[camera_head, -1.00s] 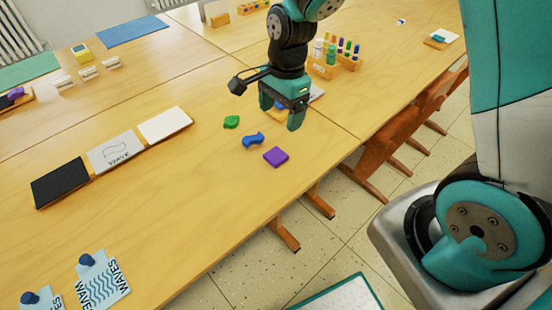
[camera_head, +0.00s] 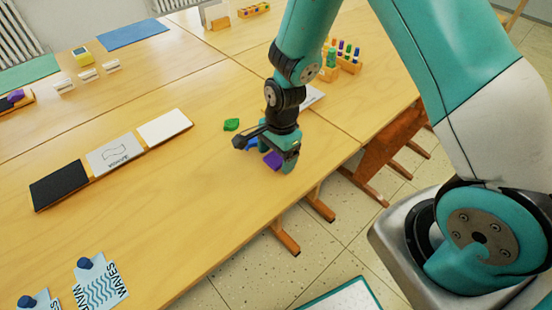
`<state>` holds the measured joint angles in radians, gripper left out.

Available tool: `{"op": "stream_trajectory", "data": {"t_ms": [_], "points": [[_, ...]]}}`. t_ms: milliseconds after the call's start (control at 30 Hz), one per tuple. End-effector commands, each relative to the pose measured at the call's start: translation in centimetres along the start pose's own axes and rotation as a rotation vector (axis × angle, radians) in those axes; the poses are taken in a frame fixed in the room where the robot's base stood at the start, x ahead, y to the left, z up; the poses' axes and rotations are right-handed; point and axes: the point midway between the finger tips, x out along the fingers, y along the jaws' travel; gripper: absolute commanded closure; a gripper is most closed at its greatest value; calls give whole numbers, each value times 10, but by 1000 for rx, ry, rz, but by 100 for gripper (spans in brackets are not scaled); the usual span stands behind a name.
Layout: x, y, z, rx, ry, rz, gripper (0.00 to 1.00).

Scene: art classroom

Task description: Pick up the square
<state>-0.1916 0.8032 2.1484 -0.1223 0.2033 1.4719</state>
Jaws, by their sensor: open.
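The square is a purple block (camera_head: 272,160) on the wooden table near its right edge. It is partly hidden by my gripper (camera_head: 277,160), which is open and close over it, with one finger on its right side. I cannot tell whether the fingers touch it. A blue wavy block (camera_head: 251,145) lies just behind and left of the square, partly covered by my gripper. A green leaf-shaped block (camera_head: 231,125) lies farther back to the left.
Wave cards (camera_head: 100,285) lie at the front. A wooden rack (camera_head: 351,65) with coloured pegs stands behind.

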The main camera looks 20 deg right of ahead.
Motion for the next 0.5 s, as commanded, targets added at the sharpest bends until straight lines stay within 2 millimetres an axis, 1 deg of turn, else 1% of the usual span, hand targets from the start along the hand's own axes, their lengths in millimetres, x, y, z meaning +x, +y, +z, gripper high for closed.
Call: {"op": "stream_trajectory", "data": {"t_ms": [100,133,333,367,500], "points": [[0,0,0,0,0,0,20],[0,0,0,0,0,0,25],[0,0,0,0,0,0,71],[0,0,0,0,0,0,73],[-1,0,0,0,0,0,74]]}}
